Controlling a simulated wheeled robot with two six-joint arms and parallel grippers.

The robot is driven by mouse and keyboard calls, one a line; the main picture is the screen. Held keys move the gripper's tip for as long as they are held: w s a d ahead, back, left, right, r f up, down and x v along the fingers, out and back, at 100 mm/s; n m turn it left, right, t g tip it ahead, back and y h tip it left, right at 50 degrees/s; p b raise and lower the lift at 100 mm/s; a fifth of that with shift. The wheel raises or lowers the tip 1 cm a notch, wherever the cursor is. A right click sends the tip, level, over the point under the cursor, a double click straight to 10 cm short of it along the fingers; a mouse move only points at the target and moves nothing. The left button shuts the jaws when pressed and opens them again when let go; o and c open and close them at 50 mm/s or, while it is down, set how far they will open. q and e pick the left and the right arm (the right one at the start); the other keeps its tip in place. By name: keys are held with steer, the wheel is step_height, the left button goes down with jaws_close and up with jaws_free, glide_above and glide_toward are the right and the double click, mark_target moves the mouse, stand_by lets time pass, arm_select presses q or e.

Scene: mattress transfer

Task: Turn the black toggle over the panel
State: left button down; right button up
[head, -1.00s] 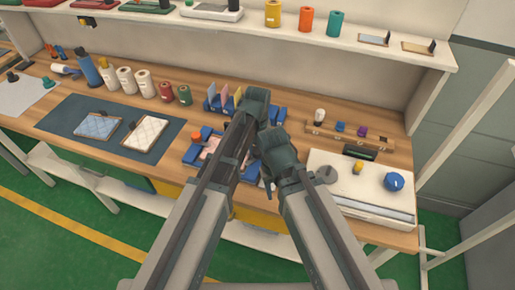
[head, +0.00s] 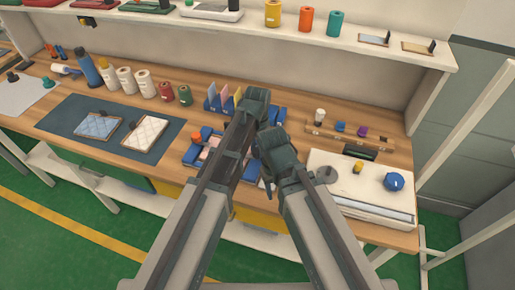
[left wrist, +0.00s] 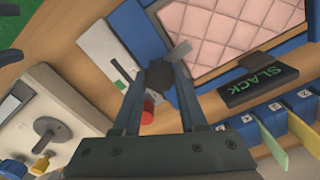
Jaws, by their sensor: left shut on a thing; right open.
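The panel (left wrist: 235,30), pink and quilted, sits in a blue frame in the left wrist view. In the head view only pink parts of it (head: 203,154) show beside my left arm. My left gripper (left wrist: 170,72) is shut on the black toggle (left wrist: 163,82), a dark piece between its fingertips at the frame's edge. A small grey bar (left wrist: 179,51) projects by the fingertips, over the frame's edge. In the head view my left arm hides the toggle. My right gripper (head: 268,180) is open, lower and to the right; its fingers are mostly hidden.
A white unit with a blue knob (head: 394,182) stands at right. Upright coloured cards (head: 226,97) stand behind. A dark mat (head: 70,135) lies at left.

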mark_target(258, 150)
arm_select(q)
steer(key=shift+m, duration=0.6)
steer(key=shift+c, duration=2.2)
jaws_free()
steer(key=shift+r, duration=0.1)
arm_select(e)
steer(key=shift+r, duration=0.1)
arm_select(q)
step_height(258, 150, up, 14)
steer(key=p, duration=1.4)
steer(key=shift+f, duration=0.2)
arm_select(e)
step_height(258, 150, up, 14)
steer(key=shift+f, duration=0.2)
